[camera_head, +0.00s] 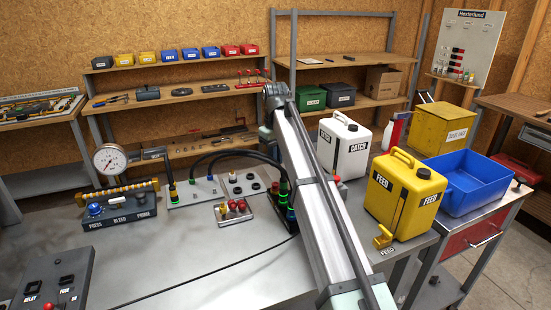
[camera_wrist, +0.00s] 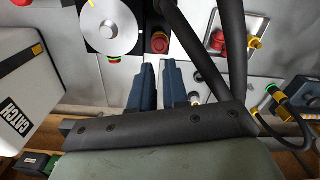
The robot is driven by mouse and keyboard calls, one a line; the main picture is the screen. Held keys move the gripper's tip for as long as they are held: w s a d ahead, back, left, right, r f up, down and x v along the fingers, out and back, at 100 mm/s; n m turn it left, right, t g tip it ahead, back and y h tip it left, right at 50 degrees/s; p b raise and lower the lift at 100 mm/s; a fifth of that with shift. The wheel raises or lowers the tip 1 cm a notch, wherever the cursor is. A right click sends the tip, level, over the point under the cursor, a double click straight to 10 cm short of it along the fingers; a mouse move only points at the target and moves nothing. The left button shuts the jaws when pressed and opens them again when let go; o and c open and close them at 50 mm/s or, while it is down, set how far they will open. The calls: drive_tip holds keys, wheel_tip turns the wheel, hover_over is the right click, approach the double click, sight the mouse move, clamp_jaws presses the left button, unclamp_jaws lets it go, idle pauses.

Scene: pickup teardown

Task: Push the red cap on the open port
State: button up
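Several red caps (camera_head: 236,206) sit on a small pale tray at the table's middle in the head view. In the wrist view a red knob-like piece (camera_wrist: 218,40) shows on a pale plate at upper right. A white port panel (camera_head: 215,190) with dark round openings stands behind the tray; I cannot tell which is the open port. In the wrist view my gripper's two blue-grey fingers (camera_wrist: 158,70) run close together with a narrow gap. No red cap shows between them, but the inner faces are hard to see. My arm hides the gripper in the head view.
Black hoses (camera_head: 238,156) loop over the panel, close to the fingers. A white CATCH can (camera_head: 343,150), yellow FEED can (camera_head: 402,197) and blue bin (camera_head: 470,180) stand right. A gauge unit (camera_head: 118,205) stands left. The table's front middle is mostly clear, crossed by a cable.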

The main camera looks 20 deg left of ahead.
sight(275, 184)
drive_tip(key=shift+f+m, duration=0.2)
drive_tip(key=shift+m, duration=0.9)
clamp_jaws()
drive_tip(key=m, duration=0.8)
drive_tip(key=shift+w+a+f, duration=0.1)
drive_tip(key=shift+f, duration=0.05)
drive_tip(key=m, duration=1)
drive_tip(key=shift+m, duration=0.3)
drive_tip(key=shift+f, duration=3.5)
drive_tip(key=shift+w+r, duration=0.1)
